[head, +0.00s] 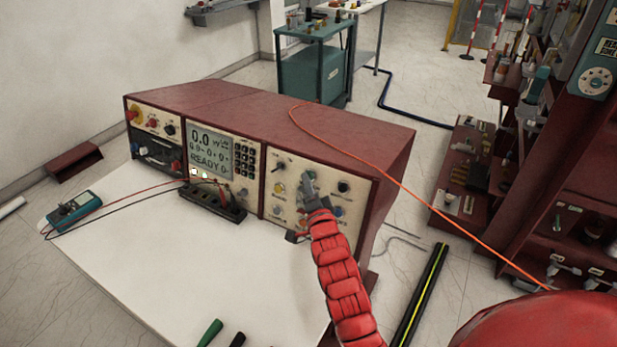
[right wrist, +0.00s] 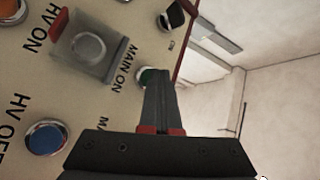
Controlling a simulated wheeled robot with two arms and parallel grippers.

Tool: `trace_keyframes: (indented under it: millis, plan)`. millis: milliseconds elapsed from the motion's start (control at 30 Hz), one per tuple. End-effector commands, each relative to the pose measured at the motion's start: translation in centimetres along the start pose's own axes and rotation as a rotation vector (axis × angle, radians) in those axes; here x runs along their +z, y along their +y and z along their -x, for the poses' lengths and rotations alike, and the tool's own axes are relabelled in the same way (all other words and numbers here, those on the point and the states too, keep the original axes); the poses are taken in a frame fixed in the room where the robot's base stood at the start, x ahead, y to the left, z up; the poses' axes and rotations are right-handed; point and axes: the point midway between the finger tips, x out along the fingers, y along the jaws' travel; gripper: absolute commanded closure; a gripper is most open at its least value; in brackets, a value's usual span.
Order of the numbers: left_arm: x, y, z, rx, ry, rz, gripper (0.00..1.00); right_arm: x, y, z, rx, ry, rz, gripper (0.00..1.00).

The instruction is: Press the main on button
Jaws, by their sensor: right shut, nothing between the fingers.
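The main on button (right wrist: 147,76) is a green button in a metal ring, right of the "MAIN ON" lettering in the right wrist view. The fingers of my right gripper (right wrist: 160,78) partly cover it. They are shut with nothing between them, and their tips are at the button. I cannot tell whether they touch it. In the head view my right gripper (head: 308,182) is in front of the right-hand control panel (head: 281,207) of the dark red console and hides part of it. My left gripper is not in view.
Beside the green button is a clear-covered button (right wrist: 87,46) near "HV ON", with a blue button (right wrist: 45,137) near "HV OFF". A dark knob (right wrist: 172,15) is above. A multimeter (head: 73,207) with leads lies on the white tabletop (head: 150,270).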

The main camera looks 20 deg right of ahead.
Motion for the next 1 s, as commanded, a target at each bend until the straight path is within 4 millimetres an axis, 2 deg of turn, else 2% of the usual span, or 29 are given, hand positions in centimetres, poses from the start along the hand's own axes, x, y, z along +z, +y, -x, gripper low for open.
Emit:
trace_keyframes:
  millis: [200, 567, 1000]
  plan:
    - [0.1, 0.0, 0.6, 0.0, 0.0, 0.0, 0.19, 0.6, -0.4, 0.9, 0.0, 0.0, -0.002, 1.0]
    - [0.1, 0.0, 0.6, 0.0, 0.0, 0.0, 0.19, 0.7, -0.7, 1.0, -0.001, 0.0, -0.001, 1.0]
    - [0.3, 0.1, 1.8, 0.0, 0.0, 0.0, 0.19, 2.9, -2.7, 3.8, -0.004, -0.002, -0.001, 1.0]
